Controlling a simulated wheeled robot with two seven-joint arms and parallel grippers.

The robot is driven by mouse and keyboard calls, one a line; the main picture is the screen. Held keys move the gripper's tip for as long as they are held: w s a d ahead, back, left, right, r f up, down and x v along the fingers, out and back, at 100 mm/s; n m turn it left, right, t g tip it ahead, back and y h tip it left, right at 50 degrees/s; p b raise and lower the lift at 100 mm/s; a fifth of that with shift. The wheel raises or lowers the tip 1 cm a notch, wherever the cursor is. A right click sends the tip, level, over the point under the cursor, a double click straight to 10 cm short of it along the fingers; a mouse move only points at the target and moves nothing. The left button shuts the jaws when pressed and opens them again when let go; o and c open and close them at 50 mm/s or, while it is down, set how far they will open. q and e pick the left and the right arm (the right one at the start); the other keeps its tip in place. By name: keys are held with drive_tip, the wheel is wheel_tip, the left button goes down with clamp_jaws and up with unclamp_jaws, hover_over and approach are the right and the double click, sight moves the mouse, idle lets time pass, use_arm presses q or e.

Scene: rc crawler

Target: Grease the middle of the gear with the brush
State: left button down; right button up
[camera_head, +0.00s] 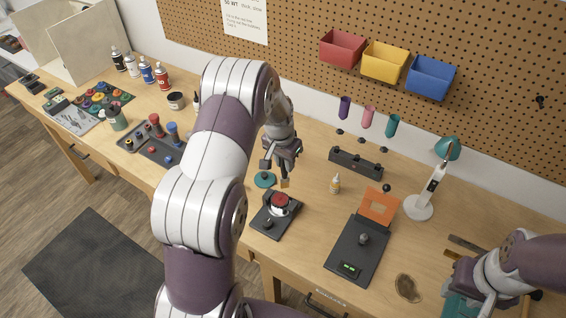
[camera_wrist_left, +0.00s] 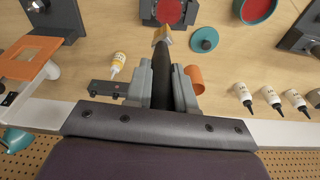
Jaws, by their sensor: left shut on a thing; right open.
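My left gripper (camera_head: 283,158) is shut on a brush, which hangs down with its yellow-tan tip (camera_head: 285,184) lowest. In the left wrist view the brush's dark handle (camera_wrist_left: 161,80) runs between the fingers (camera_wrist_left: 164,85). The gear (camera_head: 280,199), a round red-topped piece, sits on a black stand (camera_head: 268,222). The brush tip is close to the gear's far edge; whether it touches cannot be told. In the left wrist view the gear (camera_wrist_left: 172,11) is partly cut off at the top. My right gripper (camera_head: 478,298) is open at the lower right, partly hidden by its arm.
A teal lid (camera_head: 264,180) lies behind the stand. An open teal tin with red contents (camera_wrist_left: 258,9) shows in the left wrist view.

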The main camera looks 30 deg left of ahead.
use_arm(q)
drive_tip(key=shift+a+r+p, duration=0.1)
drive_tip(key=shift+r+p, duration=0.4)
drive_tip(key=shift+r, duration=0.55)
